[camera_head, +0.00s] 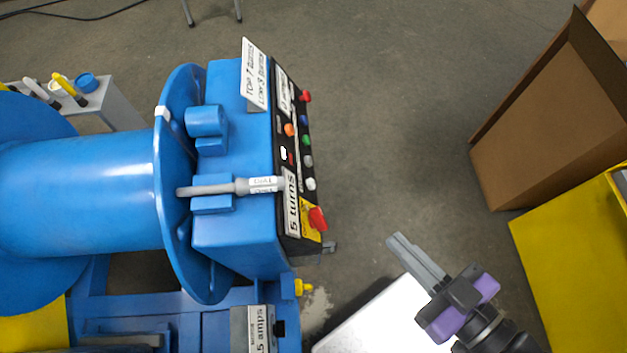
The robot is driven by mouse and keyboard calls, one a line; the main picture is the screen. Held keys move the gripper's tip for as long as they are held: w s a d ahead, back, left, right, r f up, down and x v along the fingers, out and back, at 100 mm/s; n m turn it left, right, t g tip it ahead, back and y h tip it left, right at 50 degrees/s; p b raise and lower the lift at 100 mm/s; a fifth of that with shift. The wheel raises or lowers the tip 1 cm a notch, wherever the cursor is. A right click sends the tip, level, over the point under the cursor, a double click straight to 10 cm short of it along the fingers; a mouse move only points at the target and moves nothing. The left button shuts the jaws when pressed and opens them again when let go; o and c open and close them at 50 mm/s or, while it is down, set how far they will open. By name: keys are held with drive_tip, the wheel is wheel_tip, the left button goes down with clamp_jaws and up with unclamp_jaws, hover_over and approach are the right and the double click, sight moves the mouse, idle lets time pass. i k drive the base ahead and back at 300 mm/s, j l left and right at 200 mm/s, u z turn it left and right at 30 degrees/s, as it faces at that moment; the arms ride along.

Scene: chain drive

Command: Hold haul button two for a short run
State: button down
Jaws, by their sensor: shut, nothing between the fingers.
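The blue winch machine (235,225) fills the left side, with a large blue drum (110,195) on it. Its black button panel (295,150) faces right. The panel carries a column of small coloured buttons, among them orange (289,130), blue (304,120), green (306,140) and white (310,184) ones. A red knob (317,218) sits on a yellow plate near the panel's lower end, and another red one (306,96) near the top. I cannot read which button is number two. My gripper (393,240) is shut and empty, right of the panel and apart from it.
A cardboard box (555,120) and a yellow container (580,265) stand on the right. A white surface (375,320) lies below my gripper. A grey lever (225,189) lies across the machine. Grey floor (400,110) is clear between panel and box.

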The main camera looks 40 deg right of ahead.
sight(311, 182)
drive_tip(key=k+j+z, duration=0.1)
drive_tip(key=z, duration=0.4)
drive_tip(key=k+j+z, duration=0.1)
drive_tip(key=z, duration=0.35)
drive_tip(key=k+z, duration=0.2)
drive_tip(key=z, duration=0.3)
